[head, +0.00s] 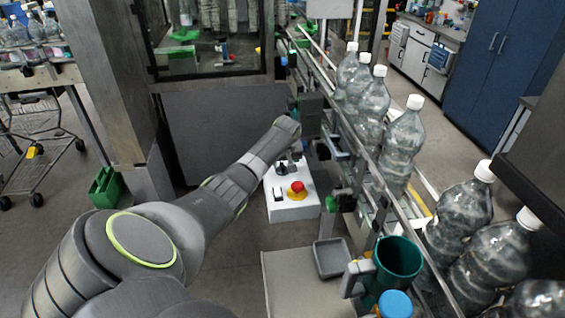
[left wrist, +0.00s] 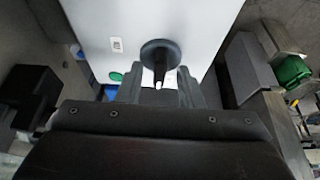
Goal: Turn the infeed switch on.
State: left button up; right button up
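A white control box (head: 290,207) stands below my left wrist in the head view. It bears a round black knob (head: 282,169), a red mushroom button (head: 297,187) on a yellow base, and a small rocker (head: 278,193). No infeed label is readable. In the left wrist view the black knob (left wrist: 160,55) has a white-tipped pointer towards the gripper. My left gripper (left wrist: 160,88) is open at the knob, one finger to each side of the pointer. I cannot tell whether they touch it. In the head view the fingers are mostly hidden. My right gripper is not in view.
A conveyor (head: 345,125) with rails and several clear bottles (head: 403,140) runs right of the box. A grey tray (head: 331,258) and a green jug (head: 397,262) stand nearer. A dark machine panel (head: 215,130) is behind. Floor left of the box is clear.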

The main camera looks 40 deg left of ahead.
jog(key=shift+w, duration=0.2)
pick_arm(q)
grip_shut()
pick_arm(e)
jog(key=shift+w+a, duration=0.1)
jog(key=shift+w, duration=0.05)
